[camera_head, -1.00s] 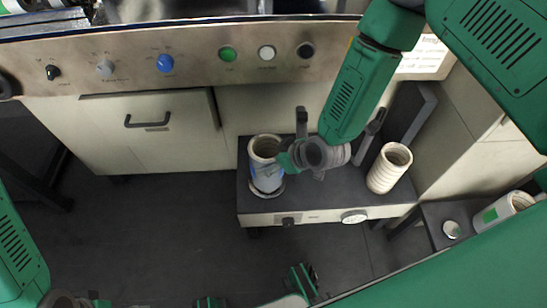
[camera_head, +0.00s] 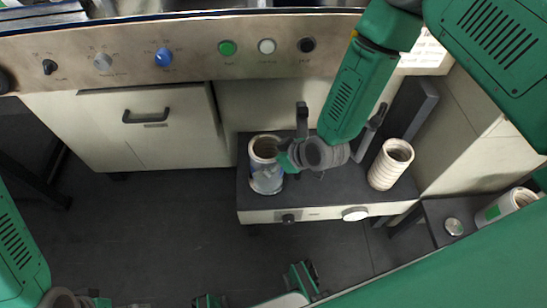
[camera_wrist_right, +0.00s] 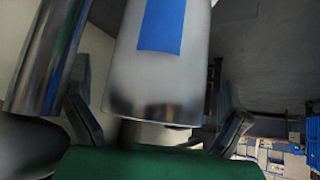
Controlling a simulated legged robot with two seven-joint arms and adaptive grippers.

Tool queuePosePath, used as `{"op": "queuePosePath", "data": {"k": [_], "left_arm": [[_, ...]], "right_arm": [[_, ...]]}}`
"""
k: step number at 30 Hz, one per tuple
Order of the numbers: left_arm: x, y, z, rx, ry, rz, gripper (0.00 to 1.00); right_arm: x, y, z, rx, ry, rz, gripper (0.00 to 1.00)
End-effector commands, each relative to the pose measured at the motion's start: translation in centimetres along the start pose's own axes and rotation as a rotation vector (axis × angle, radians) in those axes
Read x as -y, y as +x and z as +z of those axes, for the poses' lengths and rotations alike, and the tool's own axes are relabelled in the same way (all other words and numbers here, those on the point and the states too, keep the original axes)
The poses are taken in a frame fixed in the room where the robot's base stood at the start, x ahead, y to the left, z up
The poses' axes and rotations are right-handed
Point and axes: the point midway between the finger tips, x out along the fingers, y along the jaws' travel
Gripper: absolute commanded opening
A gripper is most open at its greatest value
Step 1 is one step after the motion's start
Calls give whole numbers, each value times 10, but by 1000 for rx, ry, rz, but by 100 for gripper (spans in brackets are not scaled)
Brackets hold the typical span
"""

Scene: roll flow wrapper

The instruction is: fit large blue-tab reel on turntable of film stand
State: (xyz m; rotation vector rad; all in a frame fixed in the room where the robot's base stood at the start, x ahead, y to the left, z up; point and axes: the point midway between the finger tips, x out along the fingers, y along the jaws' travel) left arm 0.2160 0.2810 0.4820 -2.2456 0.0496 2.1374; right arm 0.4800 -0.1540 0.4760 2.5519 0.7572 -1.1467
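The large reel (camera_head: 266,163), pale with a light blue patch, stands upright at the left of the film stand (camera_head: 325,190). It is over the turntable, which the reel now mostly hides; I cannot tell whether they touch fully. My right gripper (camera_head: 285,161) reaches the reel's right side from the right. In the right wrist view the silvery reel (camera_wrist_right: 158,70) with its blue tab (camera_wrist_right: 162,25) fills the space between the two fingers, which lie close along both sides and appear shut on it.
The machine's button panel (camera_head: 200,55) is behind. The floor at left is clear.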

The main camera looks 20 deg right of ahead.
Motion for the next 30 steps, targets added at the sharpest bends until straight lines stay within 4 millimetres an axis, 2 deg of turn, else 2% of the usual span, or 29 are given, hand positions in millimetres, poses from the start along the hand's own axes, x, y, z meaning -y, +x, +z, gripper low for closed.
{"op": "queuePosePath", "data": {"k": [8,11,21,30], "left_arm": [[0,-1,2,-2,0,0,100],[0,-1,2,-3,0,0,100],[0,-1,1,-3,0,0,100],[0,-1,1,-3,0,0,100]], "right_arm": [[-1,-3,-1,3,1,1,100],[-1,-12,-10,2,0,1,100],[-2,-59,-53,0,-1,1,100],[-1,-74,-66,2,1,0,100]]}}
